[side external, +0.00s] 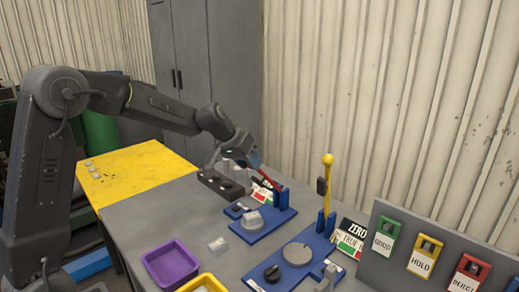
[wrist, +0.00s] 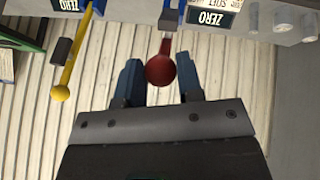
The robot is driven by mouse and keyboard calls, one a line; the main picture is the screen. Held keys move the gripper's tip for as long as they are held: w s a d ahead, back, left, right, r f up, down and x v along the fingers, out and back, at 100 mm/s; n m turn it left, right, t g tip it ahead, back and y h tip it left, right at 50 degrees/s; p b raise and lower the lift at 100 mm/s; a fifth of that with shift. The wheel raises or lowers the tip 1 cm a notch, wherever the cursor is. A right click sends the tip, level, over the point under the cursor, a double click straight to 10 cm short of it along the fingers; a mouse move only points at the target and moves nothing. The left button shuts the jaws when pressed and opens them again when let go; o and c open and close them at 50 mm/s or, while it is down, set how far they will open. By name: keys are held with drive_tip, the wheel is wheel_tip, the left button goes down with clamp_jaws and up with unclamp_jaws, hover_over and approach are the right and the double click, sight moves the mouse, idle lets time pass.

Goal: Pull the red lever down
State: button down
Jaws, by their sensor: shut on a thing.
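The red lever (side external: 270,176) rises from a blue bracket (side external: 281,200) on a blue base and leans up and left toward my gripper (side external: 255,158) in the side external view. In the wrist view the lever's round red knob (wrist: 160,71) sits between the two blue-grey fingers of my gripper (wrist: 158,75). The fingers are shut on the lever at its knob end. In the side external view the knob is largely hidden by my gripper.
A yellow lever (side external: 327,185) stands upright on a second blue base to the right. A purple tray (side external: 171,265) and a yellow tray (side external: 203,283) are at the front. A panel with GOOD, HOLD and REJECT tags (side external: 422,257) stands at the right. Corrugated wall lies behind.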

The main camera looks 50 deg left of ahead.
drive_tip(key=s+f, duration=0.2)
drive_tip(key=f, duration=0.3)
drive_tip(key=s+f, duration=0.3)
drive_tip(key=f, duration=0.3)
drive_tip(key=s+f, duration=0.2)
drive_tip(key=f, duration=0.3)
drive_tip(key=shift+s+f, duration=0.25)
drive_tip(key=shift+s, duration=0.15)
drive_tip(key=shift+a+f, duration=0.15)
drive_tip(key=shift+f, duration=0.95)
drive_tip(key=c, duration=1)
unclamp_jaws()
drive_tip(key=shift+o, duration=1.1)
drive_tip(key=shift+w, duration=0.1)
